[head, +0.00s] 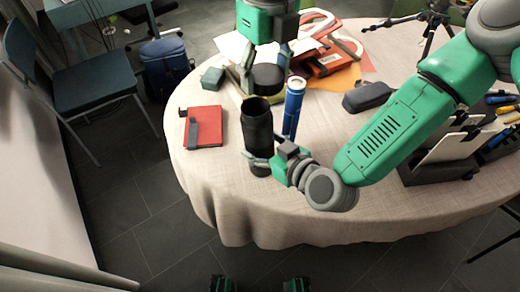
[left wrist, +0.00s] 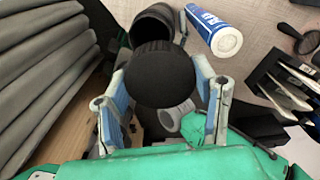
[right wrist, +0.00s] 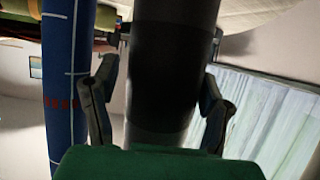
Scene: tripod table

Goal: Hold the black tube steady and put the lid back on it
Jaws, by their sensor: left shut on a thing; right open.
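The black tube (head: 257,122) stands upright on the table near its front left edge, its dark open mouth facing up. My right gripper (head: 262,160) is low at the tube with its fingers open. In the right wrist view, the tube (right wrist: 172,60) rises between the two fingers (right wrist: 158,100). My left gripper (head: 266,72) is shut on the round black lid (head: 268,79), above and behind the tube's mouth and apart from it. In the left wrist view, the lid (left wrist: 160,75) is between the fingers and the tube's mouth (left wrist: 155,22) shows beyond it.
A blue tube with a white top (head: 293,107) stands close right of the black tube. A red notebook (head: 204,126) lies to the left and a dark case (head: 367,96) to the right. A dark organizer (head: 440,168) stands at the right. Papers and red items lie behind.

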